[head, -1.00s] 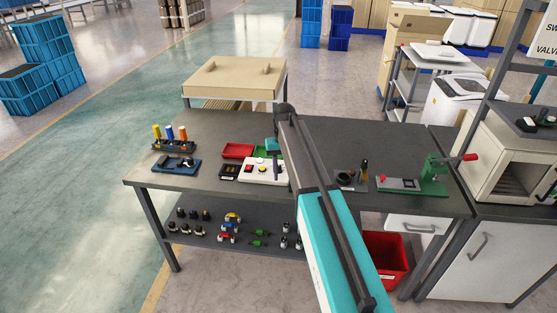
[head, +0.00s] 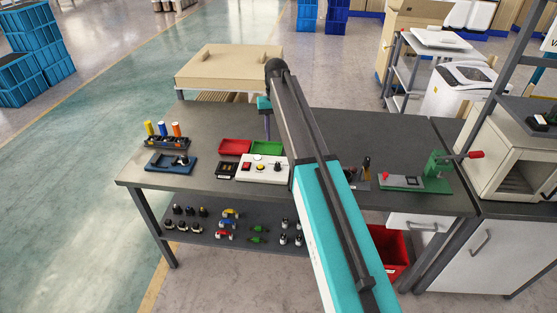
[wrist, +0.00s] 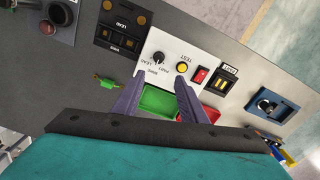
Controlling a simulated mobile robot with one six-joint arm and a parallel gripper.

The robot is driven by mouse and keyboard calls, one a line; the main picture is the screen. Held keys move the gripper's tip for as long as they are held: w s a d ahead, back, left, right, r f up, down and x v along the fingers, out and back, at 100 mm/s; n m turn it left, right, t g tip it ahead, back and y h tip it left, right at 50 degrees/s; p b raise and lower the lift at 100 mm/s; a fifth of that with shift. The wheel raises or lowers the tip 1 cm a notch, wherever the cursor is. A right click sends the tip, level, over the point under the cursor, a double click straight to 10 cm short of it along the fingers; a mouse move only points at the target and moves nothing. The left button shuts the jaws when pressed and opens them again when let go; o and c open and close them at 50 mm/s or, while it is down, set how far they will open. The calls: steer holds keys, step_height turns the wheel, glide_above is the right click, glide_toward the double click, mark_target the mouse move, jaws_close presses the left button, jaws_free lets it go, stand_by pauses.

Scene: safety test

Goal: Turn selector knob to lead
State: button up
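The white control panel (head: 250,172) lies on the workbench. In the wrist view the panel (wrist: 170,84) carries a black selector knob (wrist: 158,58), a yellow button (wrist: 182,66) and a red rocker switch (wrist: 202,75). Small labels around the knob appear upside down, one seeming to read LEAD. Which label the knob points to is too small to tell. My gripper (head: 267,124) is above the bench, behind the panel in the head view. In the wrist view my gripper (wrist: 160,80) has its two purple fingers apart, with nothing between them and the knob beyond their tips.
A red tray (head: 235,146) and a green tray (head: 266,147) sit behind the panel. A black block (head: 226,171) stands left of it, near a blue fixture (head: 170,163). A green lever press (head: 437,170) stands at the right end.

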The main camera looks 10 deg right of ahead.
mark_target(277, 164)
steer(key=shift+d, duration=0.1)
steer(key=shift+d+f+b, duration=0.1)
steer(key=shift+f+b, duration=3.65)
steer(key=shift+f, duration=3.25)
jaws_close()
